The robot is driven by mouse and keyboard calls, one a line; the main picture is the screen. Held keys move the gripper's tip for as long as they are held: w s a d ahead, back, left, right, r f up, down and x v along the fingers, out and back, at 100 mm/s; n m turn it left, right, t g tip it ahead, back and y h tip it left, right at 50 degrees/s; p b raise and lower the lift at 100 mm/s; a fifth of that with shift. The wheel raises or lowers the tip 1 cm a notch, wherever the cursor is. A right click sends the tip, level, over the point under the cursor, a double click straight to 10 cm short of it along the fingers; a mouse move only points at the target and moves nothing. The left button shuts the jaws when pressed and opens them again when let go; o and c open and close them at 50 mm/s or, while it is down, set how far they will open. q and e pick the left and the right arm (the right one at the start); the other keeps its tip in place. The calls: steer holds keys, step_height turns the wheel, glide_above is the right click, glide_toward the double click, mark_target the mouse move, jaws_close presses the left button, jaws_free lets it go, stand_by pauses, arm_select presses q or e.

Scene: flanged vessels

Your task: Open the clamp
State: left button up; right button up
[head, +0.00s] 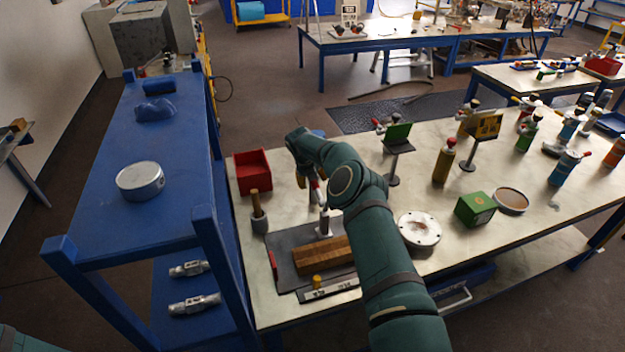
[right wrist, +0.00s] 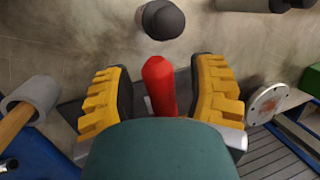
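The clamp's red handle (right wrist: 158,84) stands between my right gripper's two yellow-padded fingers in the right wrist view, with a gap on each side. In the head view, the clamp (head: 324,222) stands on a dark grey mat (head: 284,262), partly hidden by my right arm. My right gripper (head: 310,180) is open around the handle and does not visibly touch it. The lower part of the clamp is hidden in the right wrist view. My left gripper is not in view.
A wooden block (head: 322,257) lies on the mat. A wooden-handled mallet (head: 258,213) and a red bin (head: 252,172) are to the left. A white flange disc (head: 420,230) and green box (head: 475,209) are to the right. A blue shelf (head: 110,215) borders the table.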

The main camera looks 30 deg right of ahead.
steer(key=v, duration=1.2)
steer(key=shift+a, duration=0.1)
